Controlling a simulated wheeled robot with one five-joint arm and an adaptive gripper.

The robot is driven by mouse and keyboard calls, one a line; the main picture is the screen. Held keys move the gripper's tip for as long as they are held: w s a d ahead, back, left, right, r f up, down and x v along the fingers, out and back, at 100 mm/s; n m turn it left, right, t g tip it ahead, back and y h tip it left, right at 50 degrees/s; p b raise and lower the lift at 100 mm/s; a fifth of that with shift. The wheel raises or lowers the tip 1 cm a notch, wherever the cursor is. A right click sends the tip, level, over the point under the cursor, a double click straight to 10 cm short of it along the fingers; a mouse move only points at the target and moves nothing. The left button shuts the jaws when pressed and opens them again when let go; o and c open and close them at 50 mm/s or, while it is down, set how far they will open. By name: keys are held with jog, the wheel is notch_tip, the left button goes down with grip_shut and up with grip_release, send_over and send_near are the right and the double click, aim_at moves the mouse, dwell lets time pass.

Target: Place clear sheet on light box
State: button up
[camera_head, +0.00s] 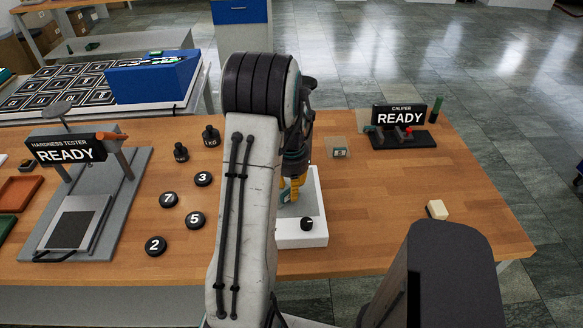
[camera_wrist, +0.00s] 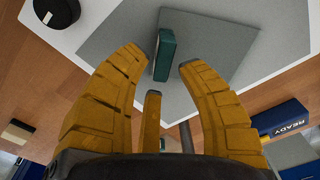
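The light box (camera_head: 317,235) is a white box with a black knob at its front, on the table; my arm partly hides it. In the wrist view its white casing (camera_wrist: 278,40) frames a grey top. A darker see-through square sheet (camera_wrist: 215,40) lies over that top, turned at an angle, with a green block (camera_wrist: 164,57) standing on it like a handle. My gripper (camera_wrist: 164,62) is open over the light box, one yellow finger on each side of the green block, with narrow gaps visible. The head view shows the yellow fingers (camera_head: 291,190) low over the box.
Another clear square (camera_head: 333,147) with a small pale block lies behind the box. A caliper stand (camera_head: 402,137) is at right, a cream block (camera_head: 437,209) nearer. Black numbered weights (camera_head: 195,220) and the hardness tester (camera_head: 75,205) stand left. The table's right front is mostly bare.

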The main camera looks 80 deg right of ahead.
notch_tip(320, 180, up, 3)
jog(key=shift+r, duration=0.2)
jog(key=shift+r+b, duration=0.3)
jog(key=shift+b, duration=0.7)
notch_tip(320, 180, up, 6)
jog(key=b, duration=0.3)
jog(key=shift+a+r, duration=0.2)
jog(key=shift+a, duration=0.15)
